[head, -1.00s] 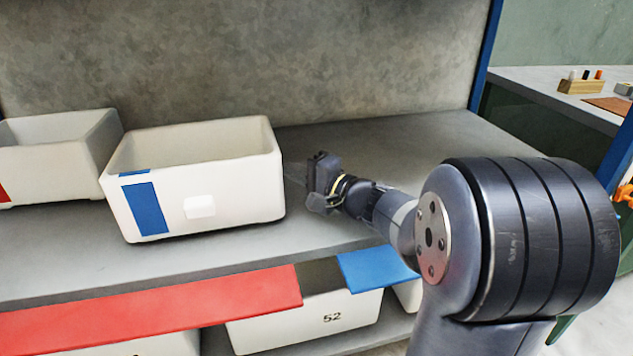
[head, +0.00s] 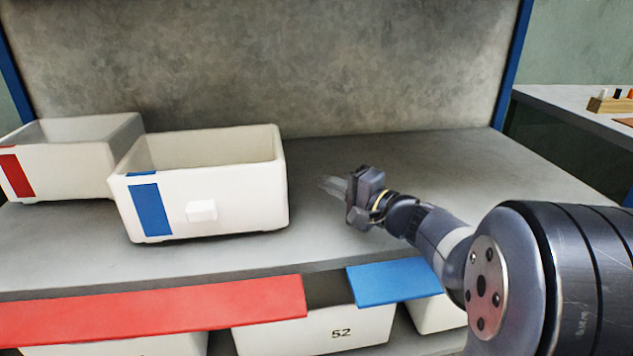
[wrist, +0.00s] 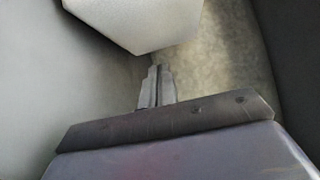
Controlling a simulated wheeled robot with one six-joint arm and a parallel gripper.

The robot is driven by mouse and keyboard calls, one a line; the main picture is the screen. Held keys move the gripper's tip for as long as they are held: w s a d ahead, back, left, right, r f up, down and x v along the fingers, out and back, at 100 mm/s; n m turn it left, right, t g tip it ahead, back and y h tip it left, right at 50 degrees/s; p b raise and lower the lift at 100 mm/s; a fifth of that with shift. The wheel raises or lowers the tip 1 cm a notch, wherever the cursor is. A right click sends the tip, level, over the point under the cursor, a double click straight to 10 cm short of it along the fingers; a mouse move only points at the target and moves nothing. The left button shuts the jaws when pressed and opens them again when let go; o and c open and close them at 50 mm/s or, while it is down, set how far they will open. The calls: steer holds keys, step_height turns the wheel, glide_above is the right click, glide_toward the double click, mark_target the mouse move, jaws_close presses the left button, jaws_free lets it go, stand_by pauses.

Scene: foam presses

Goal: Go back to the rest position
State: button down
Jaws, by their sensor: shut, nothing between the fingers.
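My gripper (head: 334,187) is over the grey shelf, to the right of the white bin with the blue label (head: 247,194), with a gap between them. Its fingers point left toward the bin. In the wrist view the two fingers of my gripper (wrist: 157,84) are together with nothing between them. A pale bin corner (wrist: 135,18) fills the top of the wrist view, beyond the fingertips.
A white bin with a red label (head: 70,172) stands at the left. A red strip (head: 150,312) and a blue strip (head: 395,282) run along the shelf front, above lower bins such as one marked 52 (head: 300,338). The shelf's right part (head: 470,180) is clear.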

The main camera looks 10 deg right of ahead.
steer(key=p+v, duration=0.1)
steer(key=v, duration=0.6)
steer(key=shift+s+a, duration=0.1)
